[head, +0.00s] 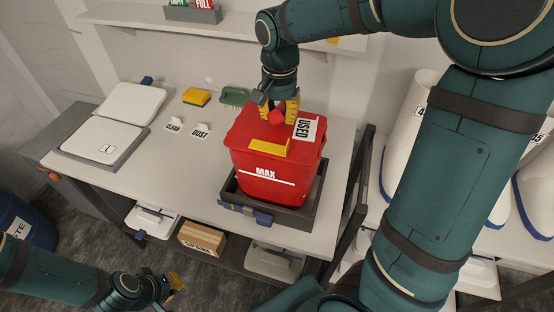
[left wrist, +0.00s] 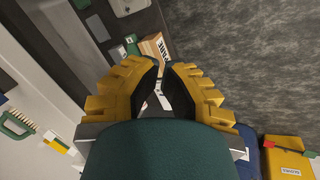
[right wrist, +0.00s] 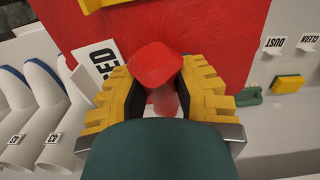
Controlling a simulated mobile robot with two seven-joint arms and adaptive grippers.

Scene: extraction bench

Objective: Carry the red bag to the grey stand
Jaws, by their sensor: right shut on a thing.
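The red bag (head: 270,172) is a bulky red container with MAX and USED labels, upright in a dark grey tray-like frame (head: 313,205) on the bench. Its red knob also shows in the right wrist view (right wrist: 155,65). My right gripper (head: 280,112) is shut on that knob from above. I cannot tell whether the bag's base touches the frame. A flat grey stand (head: 128,148) with a white plate lies at the bench's left; I cannot tell which one is the task's grey stand. My left gripper (head: 172,290) is low in front of the bench, apart from the bag, its fingertips close together (left wrist: 162,68).
CLEAN and DUST cards (head: 199,132), a yellow sponge (head: 196,97) and a green brush (head: 234,97) stand behind the bag's left. White numbered containers (head: 410,130) are at the right. A cardboard box (head: 203,239) is below. The bench's left-middle is clear.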

